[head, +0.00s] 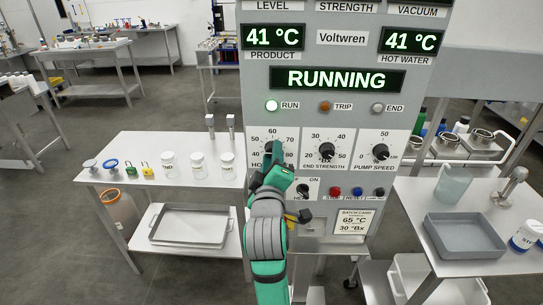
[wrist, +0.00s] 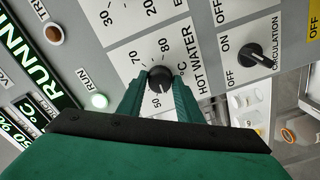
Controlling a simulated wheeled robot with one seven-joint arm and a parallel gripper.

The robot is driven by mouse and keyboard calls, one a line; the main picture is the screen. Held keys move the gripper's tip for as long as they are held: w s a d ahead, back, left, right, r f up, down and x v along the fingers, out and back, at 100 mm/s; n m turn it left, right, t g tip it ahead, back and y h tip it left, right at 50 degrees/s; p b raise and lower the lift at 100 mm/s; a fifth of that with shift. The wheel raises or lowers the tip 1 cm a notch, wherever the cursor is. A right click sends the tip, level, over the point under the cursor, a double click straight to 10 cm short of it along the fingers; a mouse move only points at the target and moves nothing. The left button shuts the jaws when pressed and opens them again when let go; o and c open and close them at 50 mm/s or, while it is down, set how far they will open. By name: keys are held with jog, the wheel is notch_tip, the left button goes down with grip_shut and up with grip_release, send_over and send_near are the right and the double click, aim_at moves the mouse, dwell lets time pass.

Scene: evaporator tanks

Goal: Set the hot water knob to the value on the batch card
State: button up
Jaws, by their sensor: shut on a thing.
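The hot water knob (wrist: 160,80) is black and round, on a white scale plate with numbers around it. My gripper (wrist: 160,88) is shut on it, with one green finger on each side. In the head view my gripper (head: 273,154) covers most of this knob at the lower left of the panel. The knob's exact setting is hard to read. The batch card (head: 354,222) at the panel's lower right reads 65 °C and 30 °Bx. The hot water display (head: 410,40) shows 41 °C.
The end strength knob (head: 326,151) and pump speed knob (head: 381,151) sit to the right. Below are the circulation switch (wrist: 258,55) and small buttons (head: 357,191). A table (head: 150,140) with jars and padlocks stands left; another with a grey tray (head: 466,237) stands right.

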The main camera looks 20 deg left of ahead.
jog(key=shift+m, duration=0.3)
jog(key=shift+a+m, duration=0.15)
jog(key=shift+m, duration=11.35)
